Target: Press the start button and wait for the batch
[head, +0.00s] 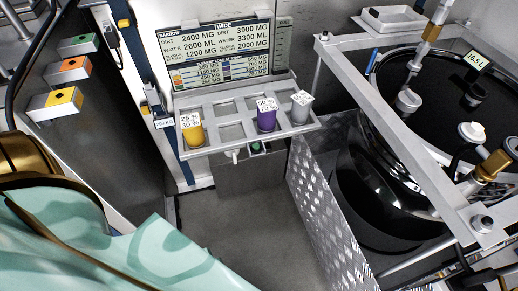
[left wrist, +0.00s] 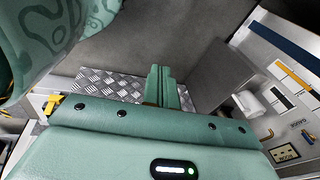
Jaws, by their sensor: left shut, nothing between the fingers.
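My left gripper (left wrist: 163,85) shows in the left wrist view with its two green fingers together and nothing between them. It points at open floor and a strip of metal tread plate. In the head view only my left arm shows at the lower left; its fingers are hidden. Green (head: 78,44), orange (head: 70,68) and yellow (head: 56,103) blocks with dark marks sit on a steel panel at the left. A small green spot (head: 256,147) shows under the cup rack. I cannot tell which is the start button. My right gripper is in neither view.
A grey rack (head: 228,115) holds yellow (head: 193,131), purple (head: 266,116) and grey (head: 301,107) cups below a display board (head: 215,55). A black tank (head: 385,190) in a metal frame stands at the right behind tread plate (head: 322,215). Central floor is clear.

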